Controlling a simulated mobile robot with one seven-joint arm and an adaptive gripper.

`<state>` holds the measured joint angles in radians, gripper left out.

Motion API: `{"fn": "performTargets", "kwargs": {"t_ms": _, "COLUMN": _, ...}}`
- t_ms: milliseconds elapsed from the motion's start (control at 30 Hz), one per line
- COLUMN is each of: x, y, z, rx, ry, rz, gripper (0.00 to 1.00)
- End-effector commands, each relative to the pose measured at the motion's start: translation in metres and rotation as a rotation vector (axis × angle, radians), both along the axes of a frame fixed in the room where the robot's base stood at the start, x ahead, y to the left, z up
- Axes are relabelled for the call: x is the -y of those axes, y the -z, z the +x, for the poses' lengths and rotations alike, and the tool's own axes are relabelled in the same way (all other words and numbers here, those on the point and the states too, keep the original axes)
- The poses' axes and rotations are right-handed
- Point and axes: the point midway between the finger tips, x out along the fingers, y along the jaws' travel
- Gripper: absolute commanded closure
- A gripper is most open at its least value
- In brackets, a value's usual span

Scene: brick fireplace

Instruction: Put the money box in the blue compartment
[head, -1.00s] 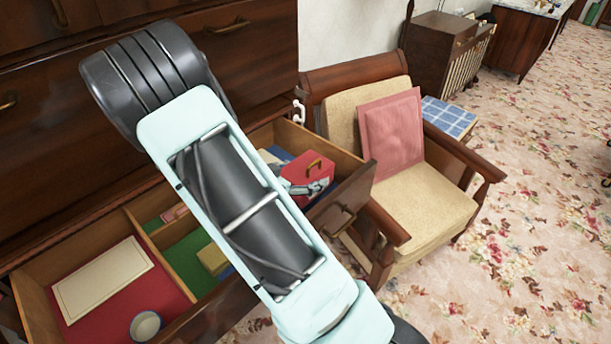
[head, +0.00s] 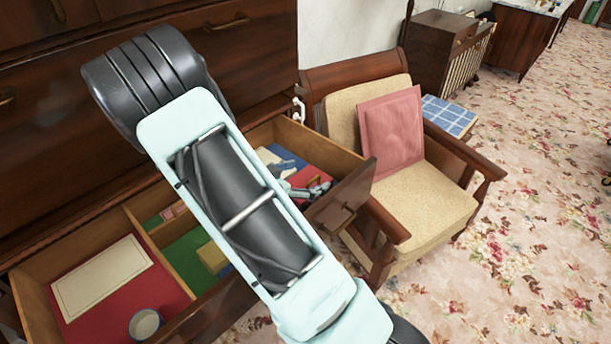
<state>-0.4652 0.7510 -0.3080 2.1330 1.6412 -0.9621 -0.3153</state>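The red money box (head: 313,173) with its brass-coloured handle shows low inside the right part of the open drawer (head: 345,170). Blue lining (head: 284,155) of the blue compartment shows behind and left of it. The box's lower part is hidden by the drawer's front and my gripper. My gripper (head: 308,190) is at the near side of the box, close to its handle. My arm hides part of it, and its fingers are too small to tell whether they are open, shut or touching the box.
The drawer's left compartment has a red floor (head: 175,295) with a cream board (head: 100,278) and a cup (head: 144,324). The green middle compartment (head: 183,262) holds a yellowish block (head: 212,256). A wooden armchair (head: 425,195) stands close to the drawer's right end.

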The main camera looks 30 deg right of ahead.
Motion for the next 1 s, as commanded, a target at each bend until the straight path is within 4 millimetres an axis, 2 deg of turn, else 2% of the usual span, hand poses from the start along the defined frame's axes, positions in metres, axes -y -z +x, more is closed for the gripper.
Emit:
{"fn": "performTargets", "kwargs": {"t_ms": 233, "x": 0.0, "y": -0.001, "z": 0.0, "rx": 0.0, "ry": 0.0, "rz": 0.0, "gripper": 0.18}}
{"fn": "performTargets", "kwargs": {"t_ms": 400, "x": -0.003, "y": -0.017, "z": 0.0, "rx": 0.002, "ry": -0.002, "rz": 0.002, "gripper": 0.18}}
{"fn": "performTargets", "kwargs": {"t_ms": 800, "x": -0.078, "y": -0.047, "z": -0.027, "rx": 0.002, "ry": -0.004, "rz": 0.002, "gripper": 0.18}}
{"fn": "performTargets", "kwargs": {"t_ms": 1000, "x": -0.1, "y": -0.056, "z": -0.036, "rx": 0.001, "ry": -0.002, "rz": 0.0, "gripper": 0.18}}
